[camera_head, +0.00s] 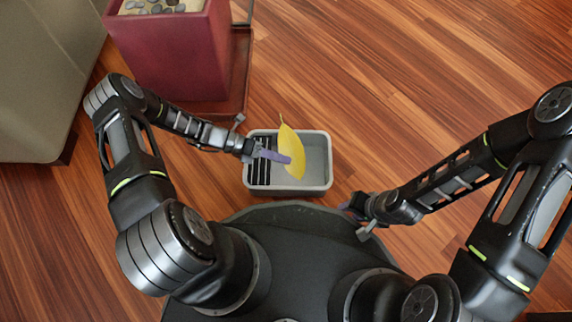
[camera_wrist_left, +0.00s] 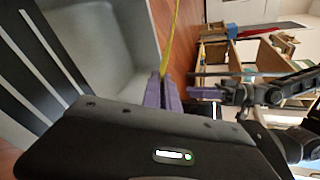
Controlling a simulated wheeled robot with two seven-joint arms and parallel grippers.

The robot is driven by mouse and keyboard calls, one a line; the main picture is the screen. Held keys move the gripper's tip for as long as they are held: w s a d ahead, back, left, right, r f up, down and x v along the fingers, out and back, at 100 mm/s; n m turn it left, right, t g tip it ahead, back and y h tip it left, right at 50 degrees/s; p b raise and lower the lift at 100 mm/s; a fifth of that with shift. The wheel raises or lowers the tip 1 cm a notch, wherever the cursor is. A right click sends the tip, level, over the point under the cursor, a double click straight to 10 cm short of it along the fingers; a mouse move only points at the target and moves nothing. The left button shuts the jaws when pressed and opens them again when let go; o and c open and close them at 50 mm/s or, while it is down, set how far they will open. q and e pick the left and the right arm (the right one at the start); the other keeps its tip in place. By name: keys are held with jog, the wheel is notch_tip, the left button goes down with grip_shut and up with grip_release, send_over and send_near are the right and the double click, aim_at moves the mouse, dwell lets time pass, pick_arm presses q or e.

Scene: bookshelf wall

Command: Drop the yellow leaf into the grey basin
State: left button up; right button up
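The yellow leaf (camera_head: 291,150) is held upright over the grey basin (camera_head: 318,160) in the head view. My left gripper (camera_head: 279,156) is shut on it with purple fingertips. In the left wrist view the leaf (camera_wrist_left: 171,38) shows edge-on as a thin yellow strip between the fingers (camera_wrist_left: 163,92). The basin's grey inside (camera_wrist_left: 100,45) lies beyond the gripper. Whether the leaf touches the basin floor is unclear. My right gripper (camera_head: 350,206) is low to the right of the basin, apart from it; its finger gap is not clear.
A dark red planter (camera_head: 170,55) with pebbles stands on a base behind the basin to the left. A beige piece of furniture (camera_head: 45,70) is at far left. The wooden floor (camera_head: 420,80) is clear to the right. Wooden shelving (camera_wrist_left: 255,55) shows in the left wrist view.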

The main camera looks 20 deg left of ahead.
pick_arm(q)
jog(key=o, duration=0.5)
jog(key=p+v, duration=0.2)
jog(key=v, duration=0.6)
jog(key=shift+d, duration=0.1)
dwell(0.7)
